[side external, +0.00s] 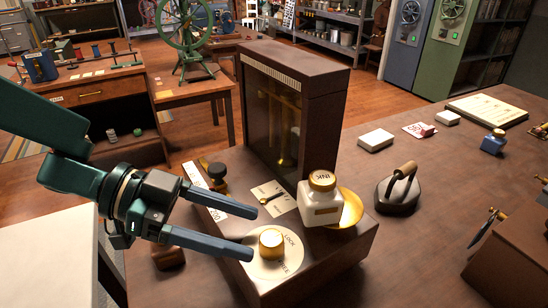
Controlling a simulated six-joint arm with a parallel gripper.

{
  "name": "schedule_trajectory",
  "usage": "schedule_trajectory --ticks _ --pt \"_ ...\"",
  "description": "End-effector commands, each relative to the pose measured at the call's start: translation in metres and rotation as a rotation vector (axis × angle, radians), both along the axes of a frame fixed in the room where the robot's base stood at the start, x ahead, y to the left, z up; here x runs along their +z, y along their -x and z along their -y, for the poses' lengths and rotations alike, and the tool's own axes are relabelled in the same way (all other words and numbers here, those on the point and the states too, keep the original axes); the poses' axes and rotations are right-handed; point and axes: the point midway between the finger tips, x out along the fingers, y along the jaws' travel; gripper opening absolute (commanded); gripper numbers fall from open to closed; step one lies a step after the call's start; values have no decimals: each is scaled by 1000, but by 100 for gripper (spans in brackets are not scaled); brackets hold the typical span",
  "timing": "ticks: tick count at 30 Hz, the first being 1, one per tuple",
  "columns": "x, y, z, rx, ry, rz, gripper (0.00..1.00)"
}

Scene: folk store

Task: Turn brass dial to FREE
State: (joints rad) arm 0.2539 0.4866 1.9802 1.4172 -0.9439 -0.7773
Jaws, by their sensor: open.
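The brass dial (271,242) is a short round knob on a cream disc (262,265) at the front of a brown wooden balance base. The disc carries the word LOCK to the knob's right and a partly hidden word ending in "EE" below it. I cannot make out which word the dial points to. My gripper (242,233) is open, its two dark fingers spread and pointing right. The lower finger's tip is close to the knob's left side in the picture. The upper finger's tip is above and left of the knob. I cannot tell whether either touches.
An INK bottle (320,203) stands on a brass pan (351,208) right of the dial. A tall glass-fronted case (293,110) rises behind. A black wood-handled iron (398,192) sits on the table to the right.

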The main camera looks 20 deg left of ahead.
Motion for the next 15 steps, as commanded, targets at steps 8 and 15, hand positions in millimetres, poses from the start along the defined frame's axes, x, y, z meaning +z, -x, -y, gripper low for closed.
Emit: schedule_trajectory --ticks 8,15 --pt "-14 -6 29 -5 -3 -4 70" --pt "-20 -11 45 -3 -2 -3 70"
